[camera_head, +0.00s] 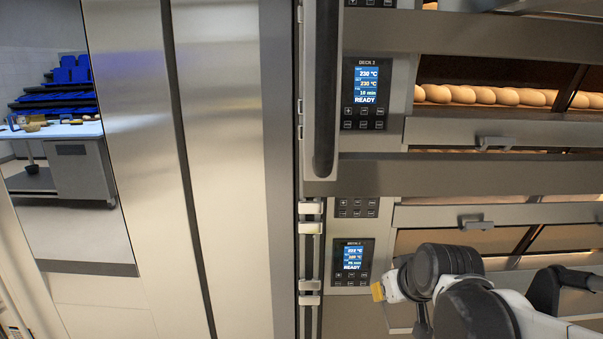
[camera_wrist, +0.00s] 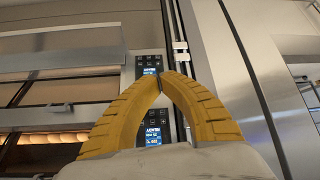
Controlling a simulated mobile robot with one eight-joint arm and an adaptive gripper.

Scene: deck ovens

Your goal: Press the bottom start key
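The lowest control panel (camera_head: 351,262) in the head view has a lit blue display reading READY, with small keys (camera_head: 351,281) below it. The key labels are too small to read, so I cannot tell which is start. My gripper (camera_head: 377,291), with yellow fingers, is just right of this panel's lower edge. In the wrist view my gripper (camera_wrist: 163,78) has its fingertips together with nothing between them. A lit panel (camera_wrist: 149,65) shows beyond the tips, and another lit display (camera_wrist: 155,132) shows between the fingers. I cannot tell whether the tips touch anything.
A DECK 2 panel (camera_head: 365,95) is higher up, with a keypad (camera_head: 356,207) between it and the lowest panel. A dark vertical handle (camera_head: 326,90) stands left of the panels. Oven doors with handles (camera_head: 477,224) are at right. Loaves (camera_head: 480,96) glow inside the upper deck.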

